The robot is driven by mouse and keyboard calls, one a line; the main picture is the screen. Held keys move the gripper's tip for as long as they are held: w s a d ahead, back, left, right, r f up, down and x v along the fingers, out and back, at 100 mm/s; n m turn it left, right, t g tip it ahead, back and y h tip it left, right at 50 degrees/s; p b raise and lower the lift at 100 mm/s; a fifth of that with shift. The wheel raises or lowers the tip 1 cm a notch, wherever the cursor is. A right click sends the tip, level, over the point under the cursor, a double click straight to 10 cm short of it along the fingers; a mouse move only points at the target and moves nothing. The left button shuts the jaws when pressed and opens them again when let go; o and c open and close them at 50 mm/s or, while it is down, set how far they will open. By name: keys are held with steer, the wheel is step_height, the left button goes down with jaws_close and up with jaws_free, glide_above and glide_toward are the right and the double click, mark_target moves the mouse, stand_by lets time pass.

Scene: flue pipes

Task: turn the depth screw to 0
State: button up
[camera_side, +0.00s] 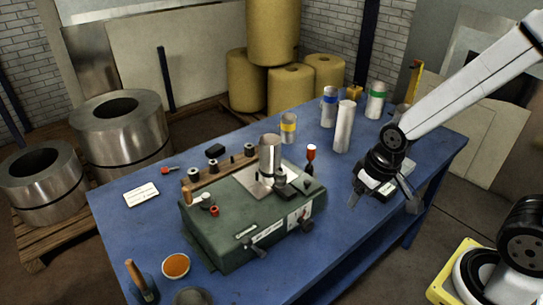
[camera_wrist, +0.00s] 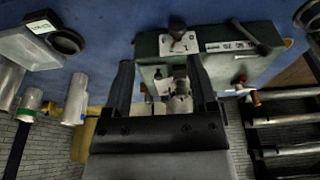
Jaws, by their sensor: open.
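A green machine (camera_side: 235,235) stands on the blue bench, with a metal cylinder (camera_side: 270,155) upright on its top. On its right front end is a white marked plate (camera_side: 299,215) with a dark knob (camera_side: 307,225) close to it, which looks like the depth screw. The wrist view shows the knob (camera_wrist: 178,31) in front of the plate; its setting is too small to read. My gripper (camera_side: 381,201) is open and empty, right of the machine and apart from it. In the wrist view my gripper (camera_wrist: 160,75) has its fingers spread, the machine beyond them.
A tall pale tube (camera_side: 344,127) and banded cans, blue (camera_side: 329,107), green (camera_side: 376,100) and yellow (camera_side: 288,128), stand at the back. A red-topped tool (camera_side: 311,158) stands behind the machine. A lever (camera_side: 258,250) juts from its front. An orange bowl (camera_side: 176,266) sits front left.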

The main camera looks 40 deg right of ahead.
mark_target(311, 227)
steer(key=w+d+f+t+y, duration=0.1)
steer(key=w+f+t, duration=0.1)
steer(key=f, duration=0.3)
steer(key=w+d+f+m+t+y, duration=0.1)
steer(key=w+f+t, duration=0.1)
steer(key=w+f, duration=0.2)
steer(key=w+d+f+t+y, duration=0.1)
steer(key=w+f+t, duration=0.1)
steer(key=f, duration=0.3)
steer(key=shift+w+d+f+m+t+y, duration=0.15)
steer(key=shift+w+d+f+y, duration=0.05)
steer(key=shift+w, duration=0.15)
steer(key=shift+w+d+f+m+t+y, duration=0.15)
steer(key=shift+w+y, duration=0.05)
steer(key=shift+w, duration=0.15)
steer(key=s+a+f+m+t+y, duration=0.2)
steer(key=s+y, duration=0.1)
steer(key=shift+a+f+m+t, duration=0.1)
steer(key=shift+f+m+t, duration=0.2)
steer(key=shift+f+t, duration=0.1)
steer(key=shift+s+a+m+t+y, duration=0.3)
steer(key=shift+s+m+t+y, duration=0.3)
steer(key=shift+s+y, duration=0.1)
steer(key=shift+w+a, duration=0.1)
steer(key=shift+w, duration=0.1)
steer(key=shift+x, duration=3.7)
